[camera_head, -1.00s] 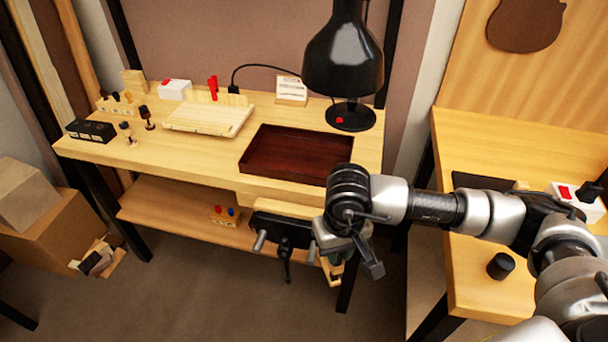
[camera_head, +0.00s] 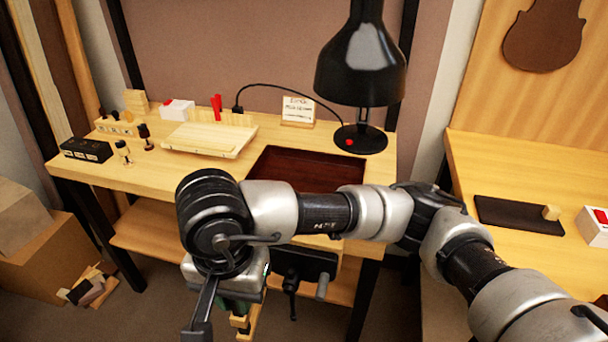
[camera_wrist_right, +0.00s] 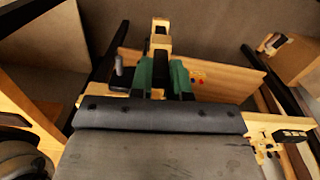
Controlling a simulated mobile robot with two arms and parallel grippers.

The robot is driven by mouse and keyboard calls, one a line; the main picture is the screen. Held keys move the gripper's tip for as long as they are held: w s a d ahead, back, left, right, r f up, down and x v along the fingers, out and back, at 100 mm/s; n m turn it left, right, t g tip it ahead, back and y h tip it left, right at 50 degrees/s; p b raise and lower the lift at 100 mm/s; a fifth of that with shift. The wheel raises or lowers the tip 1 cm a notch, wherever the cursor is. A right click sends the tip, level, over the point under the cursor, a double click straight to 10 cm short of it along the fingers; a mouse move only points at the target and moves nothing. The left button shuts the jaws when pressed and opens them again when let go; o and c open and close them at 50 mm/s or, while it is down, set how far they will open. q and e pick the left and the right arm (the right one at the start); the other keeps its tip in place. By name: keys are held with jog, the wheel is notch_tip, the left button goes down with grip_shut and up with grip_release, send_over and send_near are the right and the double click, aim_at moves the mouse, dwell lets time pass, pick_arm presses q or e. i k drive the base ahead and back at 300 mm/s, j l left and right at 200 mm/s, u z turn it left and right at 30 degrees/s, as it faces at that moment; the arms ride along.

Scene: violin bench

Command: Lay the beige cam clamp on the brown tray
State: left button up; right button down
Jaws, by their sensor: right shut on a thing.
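The beige cam clamp (camera_wrist_right: 160,42) is held between the green fingers of my right gripper (camera_wrist_right: 162,76) in the right wrist view. In the head view, my right gripper (camera_head: 236,304) hangs low in front of the bench, mostly hidden by my wrist, and the lower part of the clamp (camera_head: 244,324) shows below it. The brown tray (camera_head: 308,164) lies empty, as far as it shows, on the bench top; my right arm covers its front edge. The clamp is in front of the bench, apart from the tray. My left gripper is not in view.
A black lamp (camera_head: 362,70) stands at the tray's back right. A pale wooden board (camera_head: 210,138) lies to its left. Small pegs and a black box (camera_head: 86,150) are farther left. A black vise (camera_head: 305,264) is on the bench front. A second bench (camera_head: 520,175) is at the right.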

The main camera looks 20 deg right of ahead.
aim_at(333, 180)
jog(key=i, duration=0.85)
